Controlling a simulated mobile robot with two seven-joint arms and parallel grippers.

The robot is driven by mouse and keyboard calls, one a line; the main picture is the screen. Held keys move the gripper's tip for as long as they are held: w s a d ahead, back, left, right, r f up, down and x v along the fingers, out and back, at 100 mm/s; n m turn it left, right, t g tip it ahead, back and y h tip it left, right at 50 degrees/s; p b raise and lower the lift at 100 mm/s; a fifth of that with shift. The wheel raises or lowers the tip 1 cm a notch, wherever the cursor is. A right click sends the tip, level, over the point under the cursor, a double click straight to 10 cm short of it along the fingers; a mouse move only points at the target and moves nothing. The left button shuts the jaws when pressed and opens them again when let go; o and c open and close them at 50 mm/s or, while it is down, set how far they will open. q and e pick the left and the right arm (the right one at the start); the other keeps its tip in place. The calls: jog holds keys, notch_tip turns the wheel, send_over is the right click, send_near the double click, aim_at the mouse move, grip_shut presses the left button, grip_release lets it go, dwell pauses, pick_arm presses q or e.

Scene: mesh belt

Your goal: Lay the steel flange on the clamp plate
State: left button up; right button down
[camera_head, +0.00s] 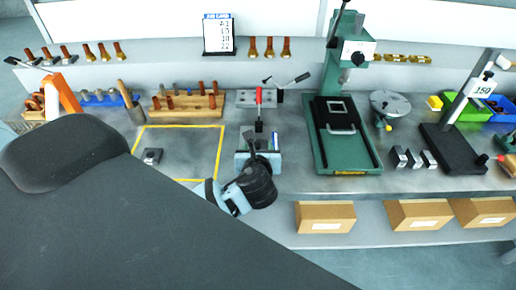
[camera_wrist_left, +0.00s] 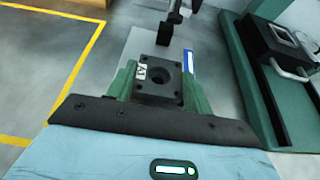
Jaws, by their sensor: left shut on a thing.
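The steel flange (camera_wrist_left: 158,80) is a dark square block with a round central hole and a white label on one corner. In the left wrist view it sits between the green fingers of my left gripper (camera_wrist_left: 160,88), which is shut on it. The clamp plate (camera_wrist_left: 143,42) is the pale grey plate just beyond and beneath the flange, with a dark clamp arm over it. In the head view my left gripper (camera_head: 259,164) is at the clamp plate (camera_head: 243,158), below the red-handled toggle clamp (camera_head: 259,105). The gripper largely hides the flange there. Whether the flange touches the plate cannot be told.
A green press (camera_head: 318,150) stands close on the right. Wooden racks with pegs (camera_head: 185,109) stand behind. Cardboard boxes (camera_head: 325,217) sit on the lower shelf.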

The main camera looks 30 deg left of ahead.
pick_arm(q)
jog(key=shift+f, duration=0.4)
dwell(0.6)
jog(key=shift+r, duration=0.1)
jog(key=shift+r, duration=0.3)
dwell(0.3)
jog(key=shift+s+d+r+m+h, duration=0.2)
jog(key=shift+r+m+h, duration=0.05)
jog(key=shift+m+h, duration=0.05)
jog(key=s+d+r+m+t+h, duration=0.2)
jog(key=s+d+r+m+h, duration=0.3)
jog(key=s+d+r+h, duration=0.1)
jog(key=s+d, duration=0.1)
jog(key=s, duration=0.1)
jog(key=shift+s+m+h, duration=0.3)
jog(key=shift+s+m, duration=0.05)
jog(key=shift+m, duration=0.05)
